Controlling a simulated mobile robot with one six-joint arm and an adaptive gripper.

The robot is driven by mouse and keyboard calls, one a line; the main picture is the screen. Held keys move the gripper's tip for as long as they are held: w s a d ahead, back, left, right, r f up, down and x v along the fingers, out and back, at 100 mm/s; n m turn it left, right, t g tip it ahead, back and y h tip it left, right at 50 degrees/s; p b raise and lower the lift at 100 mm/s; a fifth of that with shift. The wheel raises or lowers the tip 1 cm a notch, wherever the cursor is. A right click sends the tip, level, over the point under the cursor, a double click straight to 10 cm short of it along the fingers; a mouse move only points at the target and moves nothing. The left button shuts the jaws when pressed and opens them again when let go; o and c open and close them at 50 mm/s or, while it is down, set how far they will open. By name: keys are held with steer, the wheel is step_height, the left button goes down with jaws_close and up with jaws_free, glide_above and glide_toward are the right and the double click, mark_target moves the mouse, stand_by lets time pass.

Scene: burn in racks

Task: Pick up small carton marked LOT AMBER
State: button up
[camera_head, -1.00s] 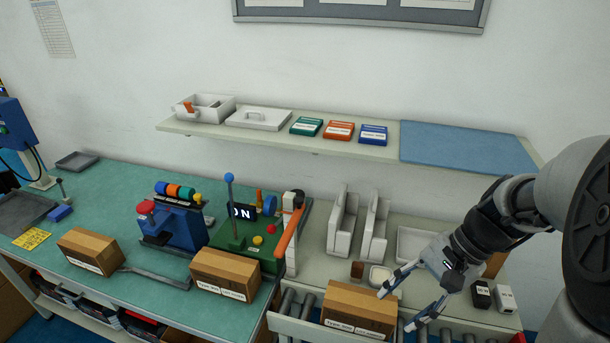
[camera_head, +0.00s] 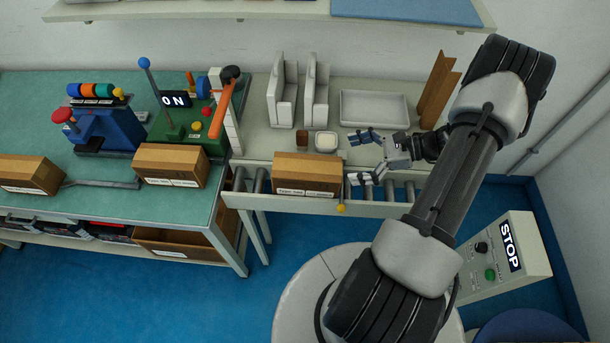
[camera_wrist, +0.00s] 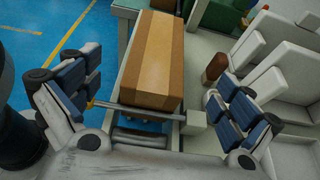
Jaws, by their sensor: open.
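Three brown cartons with white labels show in the head view: a left one (camera_head: 28,172), a middle one (camera_head: 172,163) on the green bench, and a right one (camera_head: 307,172) on the roller conveyor. The label print is too small to read, so I cannot tell which is LOT AMBER. My gripper (camera_head: 362,158) is open and empty, just right of the right carton and pointing left at its end. In the wrist view, that carton (camera_wrist: 154,60) lies ahead between the spread fingers of my gripper (camera_wrist: 152,100), apart from both.
A small brown block (camera_head: 303,139) and a white dish (camera_head: 326,141) sit behind the right carton. White upright holders (camera_head: 283,95) and a shallow tray (camera_head: 374,108) stand farther back. A yellow-tipped lever (camera_head: 341,207) is at the conveyor's front. A STOP box (camera_head: 508,260) stands at right.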

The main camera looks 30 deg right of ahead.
mark_target(310, 167)
steer(key=b+x, duration=0.3)
steer(key=x, duration=1)
steer(key=shift+w+a+f, duration=0.1)
steer(key=shift+a+f, duration=0.1)
steer(key=shift+a, duration=0.1)
steer(key=shift+c, duration=0.5)
steer(key=c, duration=2.1)
steer(key=shift+o, duration=0.2)
